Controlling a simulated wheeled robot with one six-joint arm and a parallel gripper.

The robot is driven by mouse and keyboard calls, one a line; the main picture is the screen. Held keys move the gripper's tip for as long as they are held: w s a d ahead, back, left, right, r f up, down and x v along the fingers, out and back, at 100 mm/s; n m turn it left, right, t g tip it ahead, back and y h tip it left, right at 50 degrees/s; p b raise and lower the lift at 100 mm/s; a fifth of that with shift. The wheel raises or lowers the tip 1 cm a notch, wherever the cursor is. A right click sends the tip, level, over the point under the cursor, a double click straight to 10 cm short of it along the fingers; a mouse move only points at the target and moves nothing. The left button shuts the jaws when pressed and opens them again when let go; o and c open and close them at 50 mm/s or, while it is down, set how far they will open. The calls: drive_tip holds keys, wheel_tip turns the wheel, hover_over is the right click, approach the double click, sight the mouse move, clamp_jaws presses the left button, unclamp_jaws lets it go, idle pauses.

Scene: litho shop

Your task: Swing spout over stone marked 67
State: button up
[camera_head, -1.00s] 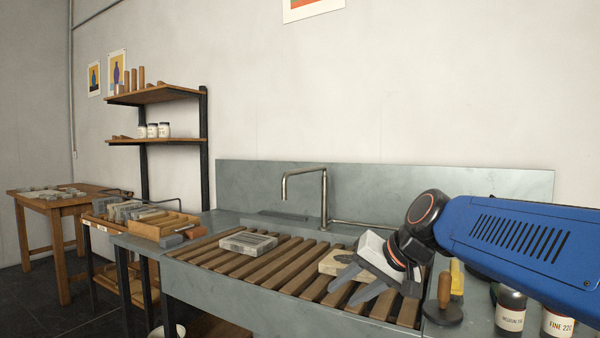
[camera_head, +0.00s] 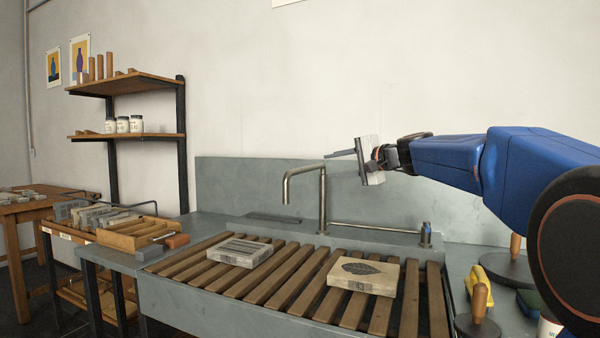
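The metal spout (camera_head: 306,188) rises from the back of the sink and bends over to the left, its tip hanging near the back edge of the slats. Two stones lie on the wooden slats: a grey one with a striped top (camera_head: 239,251) at the left, and a pale one with a dark leaf print (camera_head: 363,274) at the right. Both have small markings on their front sides, too small to read, so I cannot tell which is 67. My gripper (camera_head: 347,155) is raised right of the spout, apart from it, its fingers pointing left. Its finger gap is not clear.
A horizontal pipe (camera_head: 375,228) runs along the sink's back to a small valve (camera_head: 425,235). A wooden-handled tool (camera_head: 479,308) and a yellow object (camera_head: 477,285) stand at the right. A wooden box (camera_head: 133,232) stands left of the sink. The shelf (camera_head: 125,84) is farther back.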

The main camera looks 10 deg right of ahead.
sight(303, 170)
drive_tip(key=x, duration=1.5)
drive_tip(key=shift+f, duration=0.15)
drive_tip(key=shift+c, duration=0.4)
drive_tip(key=shift+a, duration=0.1)
clamp_jaws()
